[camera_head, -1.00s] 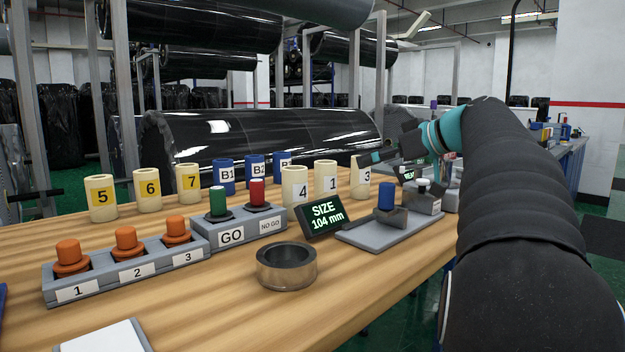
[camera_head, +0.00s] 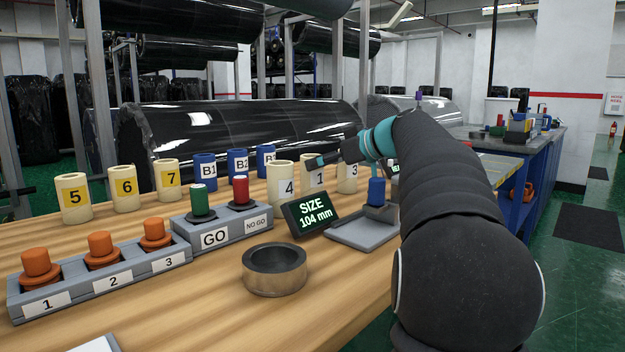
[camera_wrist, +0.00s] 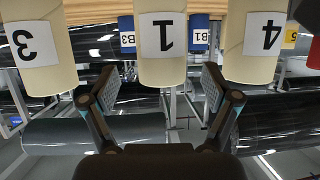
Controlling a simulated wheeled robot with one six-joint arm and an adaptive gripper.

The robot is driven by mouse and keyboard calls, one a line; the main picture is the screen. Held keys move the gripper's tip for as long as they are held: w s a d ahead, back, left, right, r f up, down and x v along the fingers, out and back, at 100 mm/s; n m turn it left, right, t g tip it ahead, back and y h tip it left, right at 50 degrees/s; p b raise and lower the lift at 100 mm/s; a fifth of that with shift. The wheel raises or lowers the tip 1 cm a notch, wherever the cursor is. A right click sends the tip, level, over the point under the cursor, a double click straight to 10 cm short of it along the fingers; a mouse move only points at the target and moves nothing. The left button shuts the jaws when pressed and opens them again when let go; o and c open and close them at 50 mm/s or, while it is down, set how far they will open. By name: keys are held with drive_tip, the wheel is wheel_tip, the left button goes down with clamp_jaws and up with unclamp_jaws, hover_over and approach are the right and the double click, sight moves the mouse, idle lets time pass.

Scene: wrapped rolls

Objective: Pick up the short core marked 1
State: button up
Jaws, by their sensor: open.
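The short core marked 1 (camera_head: 319,181) is a cream tube standing upright on the wooden table, between the core marked 4 (camera_head: 282,187) and the core marked 3 (camera_head: 347,178). In the wrist view, which is upside down, core 1 (camera_wrist: 162,60) is at top centre with its label facing me. My gripper (camera_wrist: 158,80) is open and empty, one finger to each side of core 1 in the picture. I cannot tell if the fingers reach around it. In the head view my gripper (camera_head: 322,160) is at core 1's upper part and partly covers it.
Cores 4 (camera_wrist: 254,50) and 3 (camera_wrist: 37,55) stand close on either side. Blue cores (camera_head: 206,171) stand behind. The size display (camera_head: 312,212), a GO/NO GO block (camera_head: 214,238) and a metal ring (camera_head: 274,270) are nearer. Cores 5, 6 and 7 stand left.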

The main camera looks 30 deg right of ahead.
drive_tip(key=x, duration=0.4)
drive_tip(key=shift+a+f, duration=0.15)
drive_tip(key=shift+f, duration=0.05)
drive_tip(key=c, duration=1.3)
drive_tip(key=shift+r, duration=0.1)
drive_tip(key=shift+c, duration=0.2)
